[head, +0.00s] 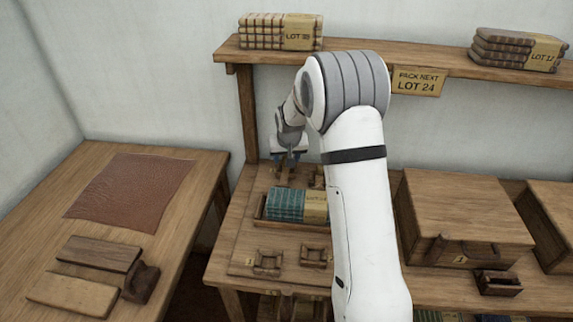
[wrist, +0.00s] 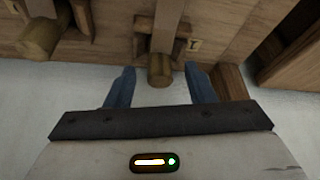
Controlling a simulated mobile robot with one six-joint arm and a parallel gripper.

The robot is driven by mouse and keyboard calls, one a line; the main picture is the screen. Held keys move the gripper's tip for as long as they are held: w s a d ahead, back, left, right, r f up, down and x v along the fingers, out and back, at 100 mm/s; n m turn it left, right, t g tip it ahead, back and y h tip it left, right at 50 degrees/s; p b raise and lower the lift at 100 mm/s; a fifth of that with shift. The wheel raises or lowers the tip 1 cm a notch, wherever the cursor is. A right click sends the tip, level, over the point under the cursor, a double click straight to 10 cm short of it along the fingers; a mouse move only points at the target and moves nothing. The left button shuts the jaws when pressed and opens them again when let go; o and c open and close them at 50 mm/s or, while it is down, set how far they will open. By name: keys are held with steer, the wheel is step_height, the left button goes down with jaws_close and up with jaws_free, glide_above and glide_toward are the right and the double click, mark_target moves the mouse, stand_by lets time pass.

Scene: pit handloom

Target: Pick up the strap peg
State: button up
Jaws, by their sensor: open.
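In the wrist view, a round-ended wooden peg (wrist: 160,72) sits in a wooden holder, with its end between the two blue fingers of my gripper (wrist: 160,88). The fingers are apart, with a gap visible on each side of the peg. A second, similar round peg (wrist: 40,38) sits in a holder to the left. I cannot tell from the pictures which one is the strap peg. In the head view, my gripper (head: 290,160) is low over the back of the wooden bench (head: 232,225), and the peg there is too small and partly hidden to make out.
A tray (head: 262,217) with a green tagged bundle (head: 285,203) lies in front of my gripper. Two wooden cradles (head: 268,262) stand nearer the front. A wooden box (head: 465,215) is to the right, and a shelf (head: 350,60) runs above. A left table holds a brown sheet (head: 130,190).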

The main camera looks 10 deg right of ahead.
steer(key=shift+x, duration=1)
steer(key=shift+r, duration=0.1)
steer(key=c, duration=1.1)
steer(key=shift+o, duration=0.2)
